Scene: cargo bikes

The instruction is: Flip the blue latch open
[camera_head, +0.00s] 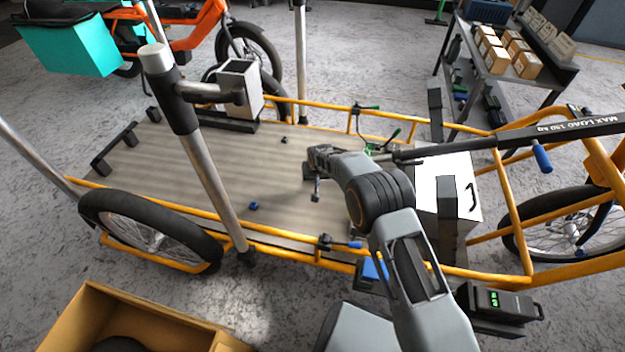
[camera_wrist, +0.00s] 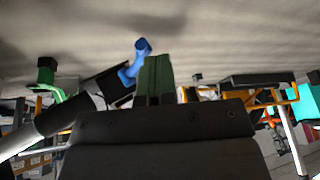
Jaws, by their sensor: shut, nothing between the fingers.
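A latch with a blue handle (camera_head: 350,244) and black clamp sits on the near orange side rail of the cargo bike. Its handle lies along the rail, pointing right. My gripper (camera_head: 316,190) is shut and empty above the wooden deck, left of and beyond this latch, apart from it. In the wrist view my shut fingers (camera_wrist: 155,80) show as a dark block. A blue handle (camera_wrist: 135,62) on a black part appears just left of them there; I cannot tell whether it is the same latch.
Green-handled latches (camera_head: 390,138) sit on the far rail. A small blue piece (camera_head: 253,206) lies on the deck (camera_head: 215,190). A metal post (camera_head: 205,165) rises at left.

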